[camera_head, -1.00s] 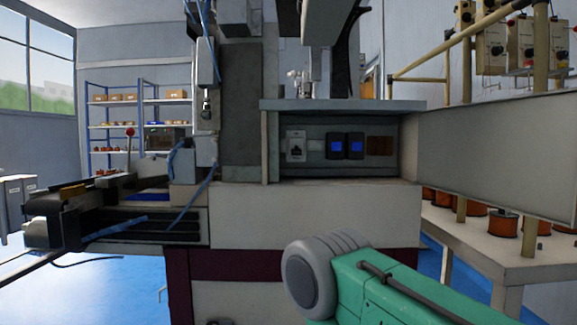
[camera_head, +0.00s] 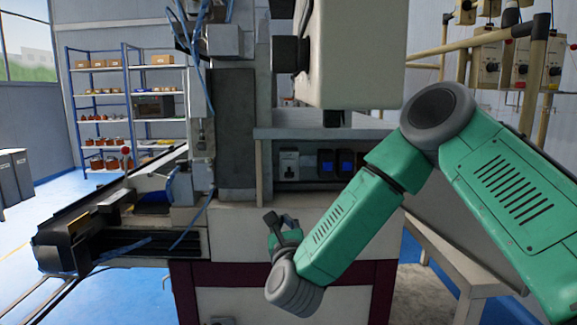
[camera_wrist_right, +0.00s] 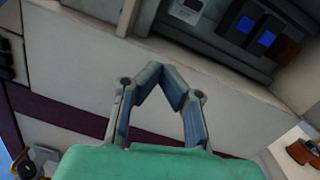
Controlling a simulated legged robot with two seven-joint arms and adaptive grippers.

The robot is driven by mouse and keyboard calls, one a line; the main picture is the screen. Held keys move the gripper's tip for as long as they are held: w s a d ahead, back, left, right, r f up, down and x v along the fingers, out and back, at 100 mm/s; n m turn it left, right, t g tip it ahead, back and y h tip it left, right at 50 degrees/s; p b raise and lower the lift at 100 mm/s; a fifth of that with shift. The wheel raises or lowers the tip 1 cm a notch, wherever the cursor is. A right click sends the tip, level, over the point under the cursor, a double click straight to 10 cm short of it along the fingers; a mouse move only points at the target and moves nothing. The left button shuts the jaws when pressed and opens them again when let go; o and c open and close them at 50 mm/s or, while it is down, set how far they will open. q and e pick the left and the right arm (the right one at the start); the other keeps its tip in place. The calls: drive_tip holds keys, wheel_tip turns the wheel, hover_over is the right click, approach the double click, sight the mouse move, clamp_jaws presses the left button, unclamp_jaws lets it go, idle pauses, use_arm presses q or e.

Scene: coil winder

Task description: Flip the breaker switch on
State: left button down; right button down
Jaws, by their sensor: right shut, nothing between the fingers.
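Two black switches with blue rockers sit side by side in the recessed panel of the machine: the left one (camera_head: 326,163) and the right one (camera_head: 346,164). They also show tilted at the top right of the right wrist view, the left one (camera_wrist_right: 243,24) and the right one (camera_wrist_right: 268,38). I cannot tell which is the breaker or what position they are in. My right gripper (camera_head: 273,220) is shut and empty, below and left of the switches, apart from them. Its fingertips (camera_wrist_right: 161,72) meet in front of the pale machine face. My left gripper is not in view.
A socket plate (camera_head: 289,162) is left of the switches. A shelf ledge (camera_head: 315,133) overhangs the recess. A bulky pale machine head (camera_head: 350,55) hangs above. A table (camera_head: 450,255) stands at the right.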

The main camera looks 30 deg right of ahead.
sight(289, 167)
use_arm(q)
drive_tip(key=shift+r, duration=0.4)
use_arm(e)
drive_tip(key=r+m, duration=0.1)
drive_tip(key=d+r+m+h, duration=0.1)
drive_tip(key=d+r+m, duration=0.1)
drive_tip(key=shift+w+r+h, duration=0.1)
drive_tip(key=shift+r+h, duration=0.2)
drive_tip(key=shift+h, duration=0.1)
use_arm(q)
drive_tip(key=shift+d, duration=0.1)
use_arm(e)
drive_tip(key=x, duration=1)
drive_tip(key=shift+f, duration=0.2)
use_arm(q)
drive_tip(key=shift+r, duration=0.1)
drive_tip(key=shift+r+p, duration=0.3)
drive_tip(key=shift+p, duration=0.2)
use_arm(e)
drive_tip(key=shift+r+g, duration=0.2)
drive_tip(key=shift+g, duration=0.2)
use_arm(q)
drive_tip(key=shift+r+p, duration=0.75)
use_arm(e)
drive_tip(key=shift+s+a+r+g+y, duration=0.15)
drive_tip(key=shift+s+r+g+y, duration=0.15)
drive_tip(key=shift+g+y, duration=0.25)
